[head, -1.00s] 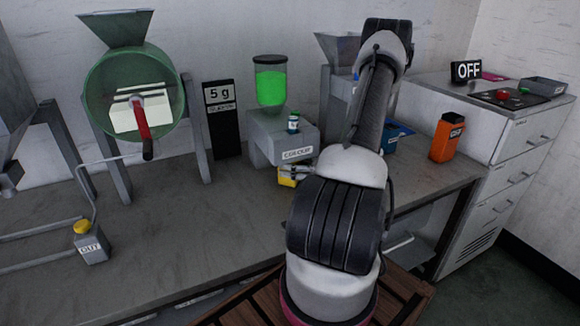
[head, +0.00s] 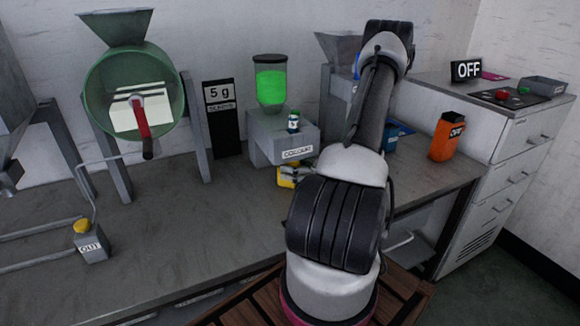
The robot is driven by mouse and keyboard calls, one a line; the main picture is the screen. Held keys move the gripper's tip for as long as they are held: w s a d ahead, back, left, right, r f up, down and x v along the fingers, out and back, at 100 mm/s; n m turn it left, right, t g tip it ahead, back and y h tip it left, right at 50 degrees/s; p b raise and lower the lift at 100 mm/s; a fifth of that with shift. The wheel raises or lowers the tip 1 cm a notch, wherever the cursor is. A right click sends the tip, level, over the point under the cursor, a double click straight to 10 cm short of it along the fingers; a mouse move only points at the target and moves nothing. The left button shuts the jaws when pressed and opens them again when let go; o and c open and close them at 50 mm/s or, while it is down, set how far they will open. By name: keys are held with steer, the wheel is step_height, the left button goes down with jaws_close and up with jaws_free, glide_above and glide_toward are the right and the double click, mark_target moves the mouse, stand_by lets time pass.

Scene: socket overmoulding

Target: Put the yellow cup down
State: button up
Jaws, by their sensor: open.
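The yellow cup (head: 287,179) is on the grey bench, just in front of the colour dispenser, and my arm hides its right side. Only a small part of my gripper (head: 294,171) shows at the cup, beside my arm. The gripper is open. Whether its fingers still touch the cup is too small to tell.
The colour dispenser (head: 285,137) with its green hopper stands behind the cup. A display reading 5 g (head: 221,118) and a green drum (head: 135,95) are to the left. An orange container (head: 447,137) stands at right.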

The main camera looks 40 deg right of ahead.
steer(key=v, duration=1.1)
steer(key=shift+s+d, duration=0.15)
steer(key=shift+s, duration=0.1)
steer(key=shift+f, duration=0.1)
